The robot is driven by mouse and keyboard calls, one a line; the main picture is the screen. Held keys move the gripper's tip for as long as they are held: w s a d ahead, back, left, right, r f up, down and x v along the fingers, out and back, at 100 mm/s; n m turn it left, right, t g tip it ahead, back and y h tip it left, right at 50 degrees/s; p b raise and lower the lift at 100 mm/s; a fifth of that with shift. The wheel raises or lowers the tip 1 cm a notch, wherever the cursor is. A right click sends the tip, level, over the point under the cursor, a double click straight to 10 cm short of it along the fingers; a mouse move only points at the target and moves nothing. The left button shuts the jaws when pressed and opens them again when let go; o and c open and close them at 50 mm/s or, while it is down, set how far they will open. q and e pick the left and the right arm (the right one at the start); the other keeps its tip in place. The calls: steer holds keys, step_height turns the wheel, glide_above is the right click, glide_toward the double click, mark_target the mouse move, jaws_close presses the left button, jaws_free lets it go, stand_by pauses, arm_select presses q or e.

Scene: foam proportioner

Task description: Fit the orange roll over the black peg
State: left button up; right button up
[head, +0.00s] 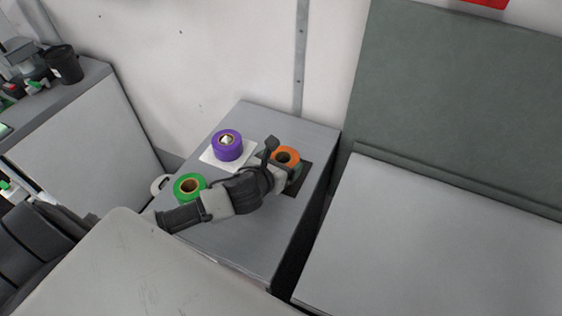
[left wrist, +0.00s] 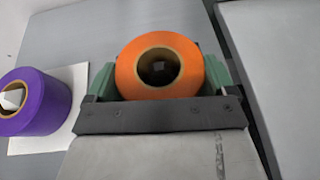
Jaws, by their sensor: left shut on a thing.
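The orange roll (head: 286,152) is on the right part of the grey cabinet top. My left gripper (head: 282,164) is shut on it, with green finger pads on both sides in the left wrist view (left wrist: 160,80). The orange roll (left wrist: 130,72) has its hole facing the wrist camera. A dark square base (head: 303,184) shows beside and under the roll. A small grey shape shows inside the hole, but I cannot tell whether it is the black peg's top. The roll's height above the base is also unclear. My right gripper is not in view.
A purple roll (head: 228,149) sits around a pale peg on a white square base (head: 210,158). A green roll (head: 180,190) stands at the cabinet's left side. The cabinet's front top (head: 245,240) is clear. A gap separates it from the grey bench (head: 440,230) on the right.

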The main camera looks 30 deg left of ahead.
arm_select(q)
steer(key=shift+f, duration=0.5)
steer(key=o, duration=0.7)
steer(key=shift+s, duration=0.1)
steer(key=shift+s+r+p, duration=0.35)
steer(key=shift+s, duration=0.25)
steer(key=shift+p+v, duration=1.1)
steer(key=shift+v, duration=0.9)
steer(key=shift+p+v, duration=1.2)
steer(key=shift+v, duration=1.6)
steer(key=shift+f, duration=0.1)
